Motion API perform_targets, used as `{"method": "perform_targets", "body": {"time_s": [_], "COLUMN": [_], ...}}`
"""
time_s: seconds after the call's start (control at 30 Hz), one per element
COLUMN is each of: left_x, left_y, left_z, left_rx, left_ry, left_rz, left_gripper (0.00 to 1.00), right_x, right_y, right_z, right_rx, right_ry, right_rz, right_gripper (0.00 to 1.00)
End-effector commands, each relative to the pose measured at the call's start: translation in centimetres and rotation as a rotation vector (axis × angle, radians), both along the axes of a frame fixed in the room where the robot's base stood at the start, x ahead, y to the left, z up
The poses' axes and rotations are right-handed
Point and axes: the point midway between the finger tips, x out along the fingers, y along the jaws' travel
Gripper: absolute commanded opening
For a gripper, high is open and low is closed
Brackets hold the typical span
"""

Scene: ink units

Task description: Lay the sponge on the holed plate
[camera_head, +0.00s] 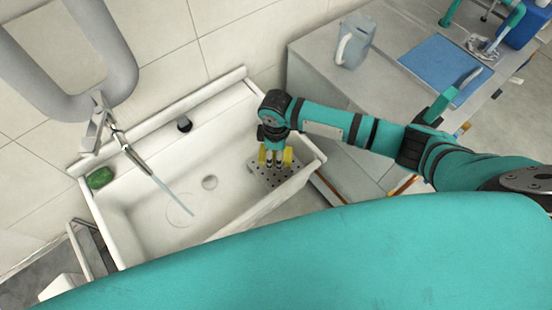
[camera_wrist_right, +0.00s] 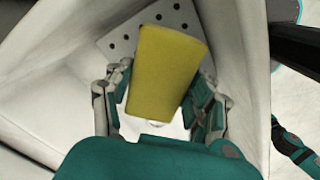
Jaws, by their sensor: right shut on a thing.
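The yellow sponge (camera_wrist_right: 165,72) is between the fingers of my right gripper (camera_wrist_right: 160,105), which is shut on it. In the head view the sponge (camera_head: 287,156) shows as yellow patches on both sides of my right gripper (camera_head: 273,158). The holed plate (camera_head: 272,176) is a grey plate with holes at the right end of the sink. My right gripper holds the sponge over this plate. In the wrist view part of the holed plate (camera_wrist_right: 120,42) shows behind the sponge. I cannot tell whether the sponge touches the plate. My left gripper is not in view.
The white sink (camera_head: 150,215) has walls around the plate, with a drain (camera_head: 209,182) and a tap (camera_head: 128,150) to the left. A green block (camera_head: 100,178) lies on its left rim. A jug (camera_head: 354,42) and a blue mat (camera_head: 440,68) are on the counter at right.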

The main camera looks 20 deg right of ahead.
Motion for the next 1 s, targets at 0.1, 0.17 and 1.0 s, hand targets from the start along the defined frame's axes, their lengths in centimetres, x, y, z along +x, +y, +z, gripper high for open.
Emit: {"method": "perform_targets", "body": {"time_s": [0.1,0.17,1.0], "left_x": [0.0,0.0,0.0], "left_y": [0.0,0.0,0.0], "left_z": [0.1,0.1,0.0], "left_rx": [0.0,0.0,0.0], "left_ry": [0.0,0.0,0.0], "left_rz": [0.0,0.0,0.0], "left_gripper": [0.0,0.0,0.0], "right_x": [-0.1,-0.1,0.0], "right_y": [0.0,0.0,0.0], "right_z": [-1.4,-2.4,-4.2], "right_rx": [-0.002,-0.002,0.0], "right_ry": [0.003,0.003,-0.001], "right_rz": [0.0,0.0,0.002], "right_gripper": [0.3,0.3,0.79]}}
